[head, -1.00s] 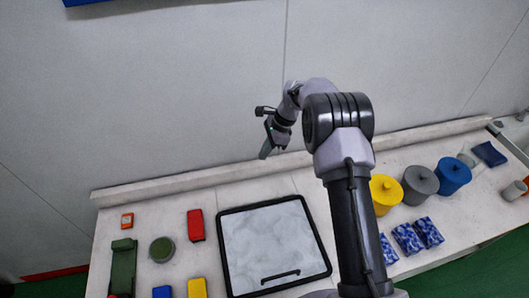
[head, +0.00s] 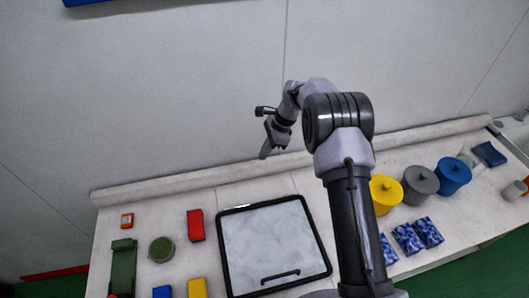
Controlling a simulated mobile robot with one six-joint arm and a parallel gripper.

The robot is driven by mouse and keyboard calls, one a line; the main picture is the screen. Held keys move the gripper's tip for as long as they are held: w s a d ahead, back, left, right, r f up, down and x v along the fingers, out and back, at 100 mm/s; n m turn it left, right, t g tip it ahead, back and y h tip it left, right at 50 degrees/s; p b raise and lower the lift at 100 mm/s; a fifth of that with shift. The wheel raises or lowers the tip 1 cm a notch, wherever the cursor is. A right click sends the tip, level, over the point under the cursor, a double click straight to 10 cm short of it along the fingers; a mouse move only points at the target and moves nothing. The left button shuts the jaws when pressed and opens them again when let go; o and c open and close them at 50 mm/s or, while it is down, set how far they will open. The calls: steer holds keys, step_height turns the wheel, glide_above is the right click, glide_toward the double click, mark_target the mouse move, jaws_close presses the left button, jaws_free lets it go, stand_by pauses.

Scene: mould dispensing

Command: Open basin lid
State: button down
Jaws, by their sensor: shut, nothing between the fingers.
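The basin lid (head: 270,240) is a pale marbled panel in a black frame, lying flat and closed on the bench. Its black bar handle (head: 280,276) is along the near edge. My gripper (head: 265,152) is up beyond the lid's far edge, pointing down and to the left, apart from the lid and its handle. The fingers are small and dark in this view; they are shut with nothing seen between them. My arm stands over the right side of the lid.
Left of the lid are a red block (head: 195,225), a round green tin (head: 162,250) and a long green object (head: 123,268). A wall rises behind the bench.

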steer(key=c, duration=1.5)
jaws_free()
steer(key=shift+o, duration=0.2)
steer(key=v, duration=1.7)
steer(key=shift+r+b, duration=0.25)
steer(key=shift+b, duration=0.15)
steer(key=shift+c, duration=0.4)
